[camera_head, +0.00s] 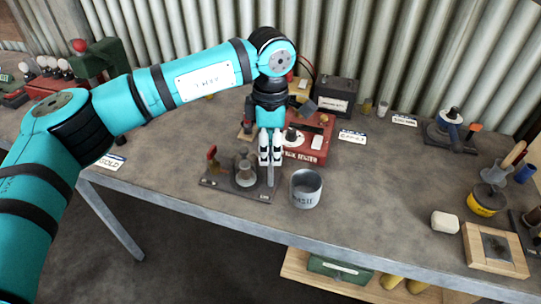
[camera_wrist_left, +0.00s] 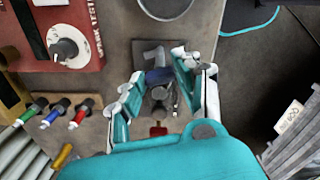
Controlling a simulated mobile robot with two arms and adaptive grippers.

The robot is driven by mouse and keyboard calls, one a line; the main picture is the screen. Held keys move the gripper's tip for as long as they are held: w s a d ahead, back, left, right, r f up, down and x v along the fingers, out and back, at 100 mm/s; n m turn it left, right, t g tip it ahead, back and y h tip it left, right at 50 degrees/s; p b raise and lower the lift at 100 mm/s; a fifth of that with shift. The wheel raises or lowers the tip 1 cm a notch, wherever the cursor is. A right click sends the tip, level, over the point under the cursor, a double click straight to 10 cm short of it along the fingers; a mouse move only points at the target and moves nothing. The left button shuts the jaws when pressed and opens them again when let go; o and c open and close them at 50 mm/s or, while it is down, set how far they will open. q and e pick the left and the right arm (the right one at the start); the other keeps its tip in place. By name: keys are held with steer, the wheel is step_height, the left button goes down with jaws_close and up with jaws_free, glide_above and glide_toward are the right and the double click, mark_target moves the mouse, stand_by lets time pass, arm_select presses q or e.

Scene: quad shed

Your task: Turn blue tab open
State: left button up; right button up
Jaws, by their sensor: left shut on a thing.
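A dark metal plate (camera_head: 226,186) lies near the bench's front edge. It bears a grey metal fitting (camera_head: 245,173) and an upright red tab (camera_head: 212,154). In the left wrist view, the blue tab (camera_wrist_left: 158,76) sits beside the fitting, between the fingers of my left gripper (camera_wrist_left: 163,83); the red tab (camera_wrist_left: 158,130) shows on the other side. In the head view, my left gripper (camera_head: 270,160) points down at the plate's right end and hides the blue tab. It is shut on the blue tab. My right gripper is not in view.
A grey metal cup (camera_head: 306,188) stands close right of my left gripper. A red spark tester (camera_head: 318,143) stands just behind it, with a black battery (camera_head: 336,96) farther back. The bench (camera_head: 375,195) is clear right of the cup, up to a white block (camera_head: 445,222).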

arm_select(q)
steer(key=shift+m+b, duration=0.45)
steer(key=shift+m, duration=0.35)
steer(key=o, duration=1.1)
steer(key=shift+o, duration=0.2)
step_height(320, 180, up, 12)
